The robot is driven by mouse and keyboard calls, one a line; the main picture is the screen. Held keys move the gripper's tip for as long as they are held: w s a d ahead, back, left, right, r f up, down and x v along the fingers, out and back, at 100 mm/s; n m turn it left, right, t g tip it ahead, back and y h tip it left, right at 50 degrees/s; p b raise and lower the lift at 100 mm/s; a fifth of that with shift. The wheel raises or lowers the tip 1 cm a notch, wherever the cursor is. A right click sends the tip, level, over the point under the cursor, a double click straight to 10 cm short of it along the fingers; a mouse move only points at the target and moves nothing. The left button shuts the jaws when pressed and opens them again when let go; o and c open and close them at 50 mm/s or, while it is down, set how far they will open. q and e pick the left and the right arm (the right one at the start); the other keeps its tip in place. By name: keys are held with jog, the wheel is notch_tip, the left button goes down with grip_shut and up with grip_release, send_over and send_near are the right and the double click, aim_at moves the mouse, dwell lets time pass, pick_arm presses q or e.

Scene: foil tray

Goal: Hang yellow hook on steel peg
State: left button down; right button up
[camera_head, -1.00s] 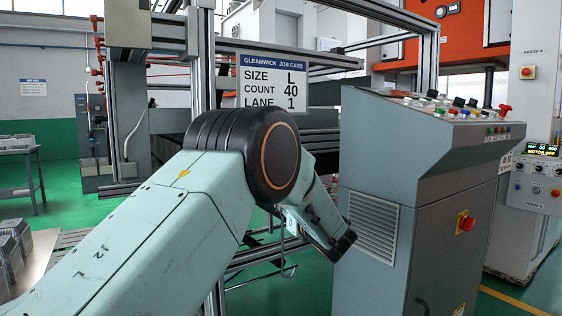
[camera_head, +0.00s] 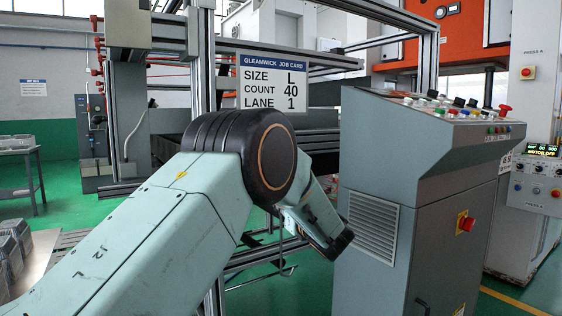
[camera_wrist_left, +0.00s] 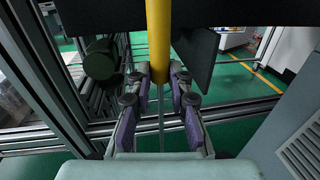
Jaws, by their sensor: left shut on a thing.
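The yellow hook (camera_wrist_left: 158,40) shows in the left wrist view as a straight upright yellow bar. Its lower part stands between the fingers of my left gripper (camera_wrist_left: 159,76), which is shut on it with dark knobs and purple pads on both sides. The top of the hook runs out of the picture, so I cannot see its bend. In the head view my left arm hides the hook and the gripper. I cannot make out the steel peg for certain in either view. My right gripper is in neither view.
A grey control console (camera_head: 400,190) stands right of my arm. A metal frame (camera_head: 203,80) carrying a job card (camera_head: 272,82) stands behind it. In the wrist view, a dark panel (camera_wrist_left: 90,14) crosses the top and a dark cylinder (camera_wrist_left: 100,60) lies left of the hook.

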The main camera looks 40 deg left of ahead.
pick_arm(q)
jog(key=shift+f+b, duration=0.7)
jog(key=shift+f, duration=0.3)
dwell(0.5)
dwell(0.4)
jog(key=c, duration=1.1)
grip_release()
jog(key=shift+c, duration=0.2)
jog(key=v, duration=1.2)
jog(key=shift+s, duration=0.1)
